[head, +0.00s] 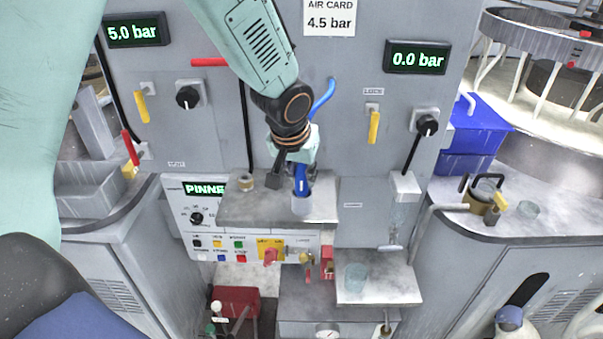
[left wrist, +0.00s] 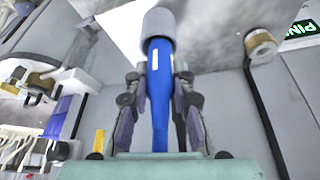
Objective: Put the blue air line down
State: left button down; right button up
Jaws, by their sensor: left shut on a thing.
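The blue air line (head: 301,182) is between the fingers of my left gripper (head: 292,183), which is shut on it above the front of the small metal shelf (head: 245,207). A blue loop of line also shows behind my wrist. In the left wrist view the blue air line (left wrist: 159,95) runs between the two fingers of the left gripper (left wrist: 159,98). Its far end meets a pale grey cylinder (left wrist: 158,24), which also shows in the head view (head: 302,205) at the shelf's front edge. I cannot tell whether that cylinder is a holder or part of the line. My right gripper is not in view.
A small round brass-coloured piece (head: 246,182) stands on the shelf, left of the gripper. Below are a button panel (head: 215,246) and a lower ledge (head: 385,290) with a clear beaker (head: 356,277). A blue bin (head: 475,135) stands at right.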

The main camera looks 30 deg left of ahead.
pick_arm(q)
jog(key=shift+f, duration=0.15)
jog(key=c, duration=1.6)
grip_release()
jog(key=shift+f, duration=0.1)
jog(key=o, duration=0.5)
jog(key=shift+w+d, duration=0.15)
jog(key=shift+c, duration=0.2)
